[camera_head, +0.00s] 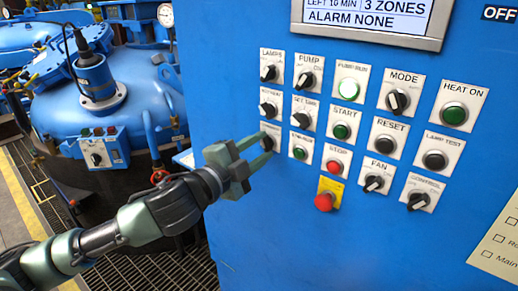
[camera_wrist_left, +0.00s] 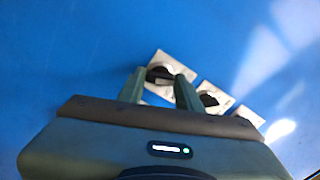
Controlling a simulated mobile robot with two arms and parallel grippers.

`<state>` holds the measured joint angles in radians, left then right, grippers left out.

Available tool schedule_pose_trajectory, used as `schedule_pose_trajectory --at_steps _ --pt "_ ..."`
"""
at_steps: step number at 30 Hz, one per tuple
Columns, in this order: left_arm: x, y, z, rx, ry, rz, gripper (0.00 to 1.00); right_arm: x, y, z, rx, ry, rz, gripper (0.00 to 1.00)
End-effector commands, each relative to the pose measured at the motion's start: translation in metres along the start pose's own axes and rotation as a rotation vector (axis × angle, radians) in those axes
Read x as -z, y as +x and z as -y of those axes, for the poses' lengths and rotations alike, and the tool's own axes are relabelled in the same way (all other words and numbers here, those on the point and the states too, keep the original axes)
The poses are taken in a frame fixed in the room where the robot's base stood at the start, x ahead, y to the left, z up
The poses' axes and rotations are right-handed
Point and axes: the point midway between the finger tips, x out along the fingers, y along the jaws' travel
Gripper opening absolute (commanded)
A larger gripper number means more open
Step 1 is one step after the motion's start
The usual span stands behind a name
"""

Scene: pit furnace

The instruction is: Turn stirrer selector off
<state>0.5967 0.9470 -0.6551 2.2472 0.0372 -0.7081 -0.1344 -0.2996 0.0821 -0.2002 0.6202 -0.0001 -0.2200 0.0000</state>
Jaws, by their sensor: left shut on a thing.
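The blue control panel (camera_head: 235,75) carries rows of selectors, lamps and buttons on white plates. My left gripper (camera_head: 261,141) is shut on the black selector knob (camera_head: 268,141) at the lower left of the panel. Its label is partly hidden and too small to read surely, so I cannot confirm that it is the stirrer selector. In the left wrist view the dark knob (camera_wrist_left: 160,75) sits between the two green fingers (camera_wrist_left: 158,84) on its white plate. Which way the knob points is hidden. My right gripper is not in view.
Close to the gripper are a selector (camera_head: 268,107) above and a green button (camera_head: 299,153) to the right. A red mushroom button (camera_head: 324,202) on a yellow plate is lower right. A blue vessel (camera_head: 140,100) stands at left. The panel below the controls is bare.

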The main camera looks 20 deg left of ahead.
Motion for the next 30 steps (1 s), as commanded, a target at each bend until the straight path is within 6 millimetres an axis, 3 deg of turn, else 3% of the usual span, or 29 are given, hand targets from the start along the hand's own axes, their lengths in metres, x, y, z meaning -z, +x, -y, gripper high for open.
schedule_pose_trajectory --at_steps 9,25,26,28,30 --pt "0.0001 0.0 -0.001 -0.002 -0.12 0.0 0.0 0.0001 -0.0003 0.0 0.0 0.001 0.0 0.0" --pt "0.0003 0.0001 -0.0008 -0.002 -0.143 0.0 0.0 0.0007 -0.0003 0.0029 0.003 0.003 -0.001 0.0" --pt "0.0003 0.0001 -0.0008 -0.002 -0.143 0.0 0.4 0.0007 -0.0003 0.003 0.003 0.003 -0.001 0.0" --pt "0.0003 0.0001 -0.0007 -0.002 -0.143 0.0 0.56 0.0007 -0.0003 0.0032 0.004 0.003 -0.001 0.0" --pt "0.0002 0.0001 -0.0005 -0.001 -0.142 0.0 0.56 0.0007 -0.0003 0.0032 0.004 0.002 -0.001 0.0"
